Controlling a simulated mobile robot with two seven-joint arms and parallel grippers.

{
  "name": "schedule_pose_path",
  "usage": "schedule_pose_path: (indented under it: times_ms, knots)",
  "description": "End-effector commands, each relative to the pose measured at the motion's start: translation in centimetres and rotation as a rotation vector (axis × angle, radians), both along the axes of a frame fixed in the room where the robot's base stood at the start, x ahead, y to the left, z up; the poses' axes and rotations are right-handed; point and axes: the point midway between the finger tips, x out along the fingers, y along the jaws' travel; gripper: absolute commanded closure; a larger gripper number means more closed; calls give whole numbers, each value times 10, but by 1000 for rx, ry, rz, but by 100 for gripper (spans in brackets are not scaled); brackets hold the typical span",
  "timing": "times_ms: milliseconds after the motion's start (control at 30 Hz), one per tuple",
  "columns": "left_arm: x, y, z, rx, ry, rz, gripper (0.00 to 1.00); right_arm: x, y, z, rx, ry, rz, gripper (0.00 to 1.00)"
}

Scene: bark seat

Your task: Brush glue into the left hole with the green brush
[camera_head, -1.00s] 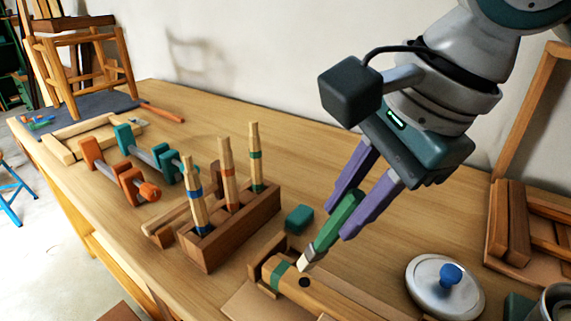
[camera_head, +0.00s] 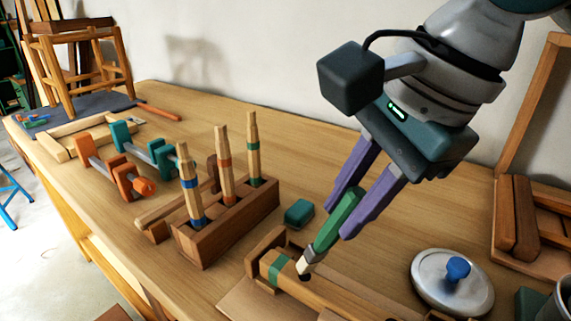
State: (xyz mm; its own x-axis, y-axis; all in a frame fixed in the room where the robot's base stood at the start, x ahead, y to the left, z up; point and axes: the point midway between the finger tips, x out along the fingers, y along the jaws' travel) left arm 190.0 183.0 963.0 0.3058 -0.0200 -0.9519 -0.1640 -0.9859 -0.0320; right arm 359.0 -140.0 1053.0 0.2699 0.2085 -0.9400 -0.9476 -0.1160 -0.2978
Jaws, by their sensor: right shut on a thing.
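My right gripper (camera_head: 339,217) is shut on the green brush (camera_head: 325,237), which slants down to the left. The brush's pale bristle tip points down at the wooden bar (camera_head: 335,298) with a green band (camera_head: 278,268). The tip is at or just above the dark left hole (camera_head: 305,277), partly covering it; I cannot tell whether it touches. Another dark hole may show at the bottom edge of the picture. The bar's left end sits in a wooden cradle (camera_head: 256,252). My left gripper is not in view.
A wooden rack (camera_head: 233,228) holding several banded legs stands left of the bar. A small green block (camera_head: 299,213) lies behind it. A round metal lid with a blue knob (camera_head: 457,268) is at right. Orange (camera_head: 112,171) and green clamps (camera_head: 150,152) lie farther left.

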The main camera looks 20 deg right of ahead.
Motion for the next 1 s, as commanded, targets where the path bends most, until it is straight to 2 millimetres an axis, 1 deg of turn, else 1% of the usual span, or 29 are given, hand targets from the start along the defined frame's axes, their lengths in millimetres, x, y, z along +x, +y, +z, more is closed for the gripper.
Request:
schedule_pose_path:
  times_ms: [1000]
  knots:
    - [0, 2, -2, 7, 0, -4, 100, 0, 0, -10, 1, 0, -1, 100]
